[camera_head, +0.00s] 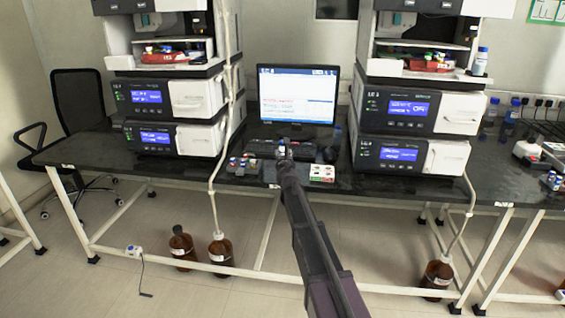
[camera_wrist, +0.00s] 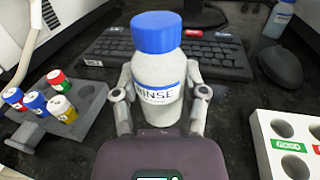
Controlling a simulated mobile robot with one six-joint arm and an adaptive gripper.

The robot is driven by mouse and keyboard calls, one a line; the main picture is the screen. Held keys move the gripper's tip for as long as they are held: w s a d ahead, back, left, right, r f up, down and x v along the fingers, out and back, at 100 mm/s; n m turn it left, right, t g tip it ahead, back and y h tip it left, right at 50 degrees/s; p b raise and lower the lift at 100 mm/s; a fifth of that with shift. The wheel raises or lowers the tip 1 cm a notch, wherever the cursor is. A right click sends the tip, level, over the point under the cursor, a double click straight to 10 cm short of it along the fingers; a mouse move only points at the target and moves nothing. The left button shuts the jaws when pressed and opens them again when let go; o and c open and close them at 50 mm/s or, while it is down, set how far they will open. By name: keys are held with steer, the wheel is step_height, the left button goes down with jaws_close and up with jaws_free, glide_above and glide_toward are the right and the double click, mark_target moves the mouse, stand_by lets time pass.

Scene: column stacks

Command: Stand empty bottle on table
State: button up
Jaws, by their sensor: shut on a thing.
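A translucent white bottle with a blue cap and a label reading "RINSE" (camera_wrist: 158,75) stands upright between the fingers of my gripper (camera_wrist: 160,100) in the wrist view. The fingers are shut on its body, one on each side, below the cap. In the head view my gripper (camera_head: 284,150) is over the front middle of the black table (camera_head: 90,150), in front of the monitor, and the bottle is small and mostly hidden there.
A keyboard (camera_wrist: 112,48) lies behind the bottle, with a mouse (camera_wrist: 281,66) to its right. A grey rack with several capped vials (camera_wrist: 85,98) is at left; a white rack (camera_wrist: 262,125) is at right. Another blue-capped bottle (camera_wrist: 279,18) stands farther back. Instrument stacks flank the monitor (camera_head: 298,92).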

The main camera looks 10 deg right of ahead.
steer(key=shift+f, duration=0.15)
steer(key=shift+f+b, duration=1.65)
steer(key=shift+b, duration=0.1)
steer(key=shift+f, duration=0.1)
steer(key=o, duration=0.8)
steer(key=shift+o, duration=0.2)
steer(key=shift+s, duration=0.2)
steer(key=s+a, duration=0.1)
steer(key=s, duration=1)
steer(key=shift+s, duration=0.3)
